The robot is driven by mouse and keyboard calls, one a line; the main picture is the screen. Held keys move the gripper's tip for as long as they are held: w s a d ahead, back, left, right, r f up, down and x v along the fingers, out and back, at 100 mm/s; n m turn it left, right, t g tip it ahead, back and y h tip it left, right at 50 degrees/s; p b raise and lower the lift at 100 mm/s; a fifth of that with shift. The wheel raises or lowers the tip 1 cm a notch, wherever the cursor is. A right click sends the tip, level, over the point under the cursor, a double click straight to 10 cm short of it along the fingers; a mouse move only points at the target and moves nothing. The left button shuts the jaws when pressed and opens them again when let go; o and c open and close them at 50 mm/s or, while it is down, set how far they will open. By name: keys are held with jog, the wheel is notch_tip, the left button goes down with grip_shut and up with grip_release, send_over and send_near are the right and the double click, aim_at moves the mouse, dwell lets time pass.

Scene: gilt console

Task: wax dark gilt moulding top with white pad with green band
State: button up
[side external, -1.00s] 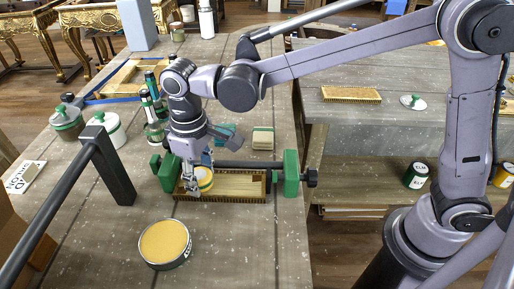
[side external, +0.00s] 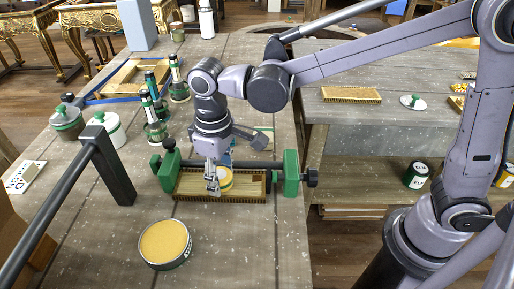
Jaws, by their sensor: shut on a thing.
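The gilt moulding (side external: 248,188) lies flat between the green jaws of a clamp on the bench, its top facing up. My gripper (side external: 215,188) is shut on the round pad (side external: 225,175), which shows pale and yellow with a green band. The pad is at the moulding's top, a little left of its middle; whether it presses on the surface cannot be told. My fingers hide part of the pad. A round open tin of yellow wax (side external: 165,242) stands on the bench in front of the moulding.
The clamp's green jaws (side external: 291,173) and dark bar stand up around the moulding. Lidded jars (side external: 108,128) and several green-topped bottles (side external: 154,120) stand at the back left. A black rail (side external: 60,205) crosses the left front. Bench around the tin is clear.

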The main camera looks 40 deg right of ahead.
aim_at(192, 184)
jog(key=shift+s+d, duration=2.1)
jog(key=shift+w+a, duration=4.4)
notch_tip(192, 184, up, 8)
jog(key=shift+f, duration=0.1)
